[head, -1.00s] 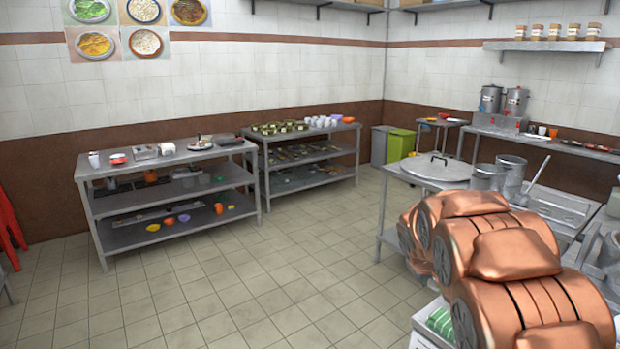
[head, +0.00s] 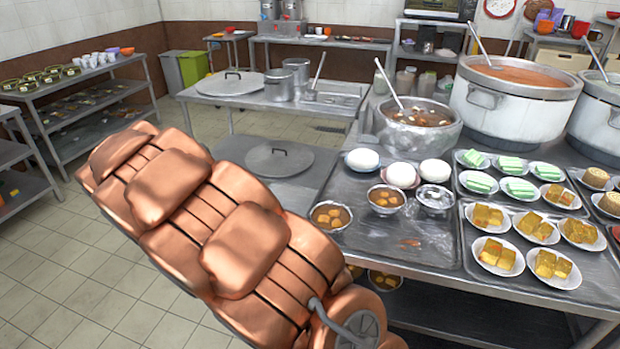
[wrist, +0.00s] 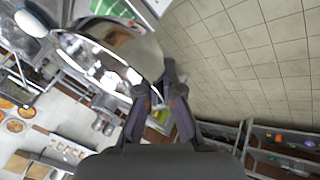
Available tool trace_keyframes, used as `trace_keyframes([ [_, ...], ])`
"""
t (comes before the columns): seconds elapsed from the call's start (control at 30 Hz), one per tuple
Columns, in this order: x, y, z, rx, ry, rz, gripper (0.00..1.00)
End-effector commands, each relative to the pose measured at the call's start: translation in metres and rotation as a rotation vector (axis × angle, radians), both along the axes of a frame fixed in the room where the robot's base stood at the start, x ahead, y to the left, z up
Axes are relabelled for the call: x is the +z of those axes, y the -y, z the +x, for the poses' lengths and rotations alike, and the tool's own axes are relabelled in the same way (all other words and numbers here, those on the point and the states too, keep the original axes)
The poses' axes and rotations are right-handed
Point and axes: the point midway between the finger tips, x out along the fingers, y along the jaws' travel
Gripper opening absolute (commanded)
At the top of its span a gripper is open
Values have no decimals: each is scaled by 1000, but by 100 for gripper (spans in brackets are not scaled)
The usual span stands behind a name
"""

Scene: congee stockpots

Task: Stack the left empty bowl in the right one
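A shiny steel bowl (wrist: 140,42) shows close up in the wrist view, tilted in the picture, its bright interior facing the lower left. My gripper (wrist: 160,85) has its dark fingers at the bowl's near rim and appears shut on it; the exact contact is hard to see. In the head view my gripper and this bowl do not show; my copper arm fills the lower left and middle. Another steel bowl (head: 434,198), which looks empty, stands on the tray at the front of the metal table, right of two filled bowls (head: 331,216) (head: 386,199).
White rounded items (head: 400,175) stand behind the bowls. Plates of green (head: 514,190) and yellow cakes (head: 497,254) fill the trays to the right. A soup pot (head: 418,128) with a ladle and a big stockpot (head: 512,100) stand behind. The tray front (head: 430,246) is fairly clear.

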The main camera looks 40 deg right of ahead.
Motion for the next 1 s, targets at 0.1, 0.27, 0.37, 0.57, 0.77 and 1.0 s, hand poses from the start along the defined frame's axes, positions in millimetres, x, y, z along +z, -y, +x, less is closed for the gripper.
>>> trace_keyframes([
  [0.1, 0, 13, 8, 53, 2, 0, 0],
  [0.27, 6, 45, 25, 186, 6, 2, 0],
  [0.37, 10, 70, 34, 272, 6, 3, 0],
  [0.57, 17, 122, 46, 420, 7, 5, 0],
  [0.77, 21, 176, 49, 539, 7, 6, 0],
  [1.0, 23, 241, 44, 649, 9, 4, 0],
])
